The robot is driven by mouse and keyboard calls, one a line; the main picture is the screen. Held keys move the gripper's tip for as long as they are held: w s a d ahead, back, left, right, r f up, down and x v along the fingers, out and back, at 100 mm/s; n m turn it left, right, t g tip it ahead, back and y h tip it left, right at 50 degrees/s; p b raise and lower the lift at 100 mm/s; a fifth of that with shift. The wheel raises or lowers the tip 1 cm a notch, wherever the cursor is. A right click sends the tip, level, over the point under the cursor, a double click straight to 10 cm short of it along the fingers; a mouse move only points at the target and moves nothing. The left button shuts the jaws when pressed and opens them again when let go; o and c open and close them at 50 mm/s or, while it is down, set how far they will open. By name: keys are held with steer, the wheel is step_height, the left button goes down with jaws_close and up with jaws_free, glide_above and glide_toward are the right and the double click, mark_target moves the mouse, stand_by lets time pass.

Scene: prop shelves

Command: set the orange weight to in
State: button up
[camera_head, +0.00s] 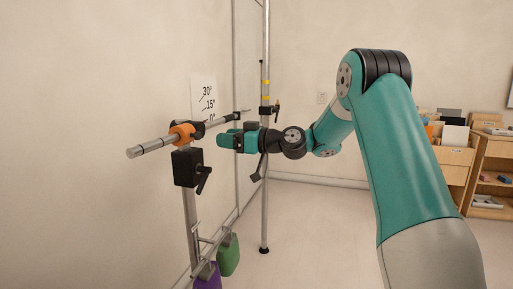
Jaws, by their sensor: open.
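The orange weight (182,133) is a ring around a grey horizontal rod (150,146), close to the black clamp block (187,167) that stands under it. My gripper (224,141) is open, just to the right of the orange weight and near the rod. I see no contact between them, but the depth between them is hard to tell. The fingertips are small in this view, and nothing shows between them.
A white angle card (203,97) is on the wall behind the rod. An upright pole (265,200) stands behind my gripper. Wooden shelves (487,165) stand at right. Floor between is clear.

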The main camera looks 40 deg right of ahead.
steer(key=b+v, duration=0.1)
steer(key=v, duration=0.7)
steer(key=shift+s+d+b, duration=0.25)
steer(key=shift+d+b, duration=0.05)
steer(key=shift+b, duration=0.1)
steer(key=shift+a, duration=0.1)
steer(key=s+a+g+p, duration=0.1)
steer(key=s+a+g, duration=0.2)
steer(key=a, duration=0.4)
steer(key=s+a+f+n+g+p, duration=0.1)
steer(key=s+a+g, duration=0.1)
steer(key=a, duration=0.5)
steer(key=s+a+g+p, duration=0.1)
steer(key=s+a+g, duration=0.2)
steer(key=a, duration=0.4)
steer(key=s+a+f+g+h+p, duration=0.1)
steer(key=s+a+f+g+h, duration=0.1)
steer(key=s, duration=0.9)
steer(key=s+a+f+m+g+h+p, duration=0.1)
steer(key=s+a+f+g+h+p, duration=0.1)
steer(key=s, duration=0.9)
steer(key=a+f+g+h, duration=0.1)
steer(key=g+h, duration=0.1)
steer(key=shift+s+a+g, duration=0.2)
steer(key=shift+s+g, duration=0.1)
steer(key=shift+f, duration=0.1)
